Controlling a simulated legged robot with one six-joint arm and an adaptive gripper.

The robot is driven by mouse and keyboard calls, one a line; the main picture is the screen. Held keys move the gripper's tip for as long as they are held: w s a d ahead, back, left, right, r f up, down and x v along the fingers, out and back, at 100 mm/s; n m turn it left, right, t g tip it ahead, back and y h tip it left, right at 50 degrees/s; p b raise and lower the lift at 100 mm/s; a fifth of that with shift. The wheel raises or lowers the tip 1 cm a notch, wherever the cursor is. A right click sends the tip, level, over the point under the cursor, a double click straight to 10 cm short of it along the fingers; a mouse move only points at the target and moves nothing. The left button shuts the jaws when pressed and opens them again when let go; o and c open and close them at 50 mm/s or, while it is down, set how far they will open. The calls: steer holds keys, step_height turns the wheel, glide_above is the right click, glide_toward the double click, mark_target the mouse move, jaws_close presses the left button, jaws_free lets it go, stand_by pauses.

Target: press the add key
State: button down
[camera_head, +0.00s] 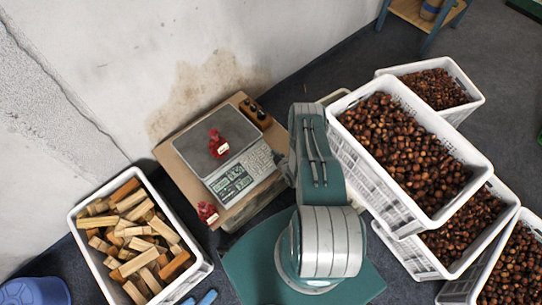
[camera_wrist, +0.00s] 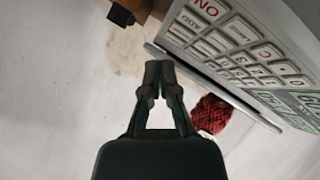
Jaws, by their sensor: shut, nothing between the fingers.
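The scale (camera_head: 215,170) stands on a wooden board, with its keypad (camera_head: 262,161) and green display (camera_head: 236,183) facing the front. In the wrist view the keypad (camera_wrist: 235,48) fills the upper right, turned upside down, with a red-lettered ON key and a C key legible. In the head view my arm hides the gripper. A red mesh bag (camera_head: 218,145) sits on the weighing pan; it also shows in the wrist view (camera_wrist: 211,113).
A second red bag (camera_head: 207,212) lies by the board's front corner. A crate of wood blocks (camera_head: 205,272) stands at left. Crates of chestnuts (camera_head: 372,185) are stacked at right, close to my arm. A dark object (camera_head: 254,112) sits behind the scale.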

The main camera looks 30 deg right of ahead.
mark_target(270, 151)
steer(key=shift+w+a+f, duration=0.1)
steer(key=shift+w+f, duration=0.15)
steer(key=shift+f, duration=0.45)
steer(key=shift+w+f, duration=0.25)
steer(key=shift+f, duration=0.45)
steer(key=shift+f, duration=0.15)
steer(key=shift+w+f, duration=0.1)
steer(key=shift+f, duration=0.1)
stand_by(0.3)
steer(key=shift+w+f, duration=0.1)
steer(key=shift+f, duration=0.2)
stand_by(0.6)
steer(key=shift+s+r, duration=0.25)
steer(key=shift+r, duration=0.5)
steer(key=shift+r, duration=0.1)
steer(key=shift+s+d+r, duration=0.1)
steer(key=shift+s+r, duration=0.15)
steer(key=shift+r, duration=0.5)
steer(key=shift+s+d+r, duration=0.1)
steer(key=shift+s+r, duration=0.15)
steer(key=shift+r, duration=0.5)
steer(key=shift+s+r, duration=0.25)
steer(key=shift+r, duration=0.5)
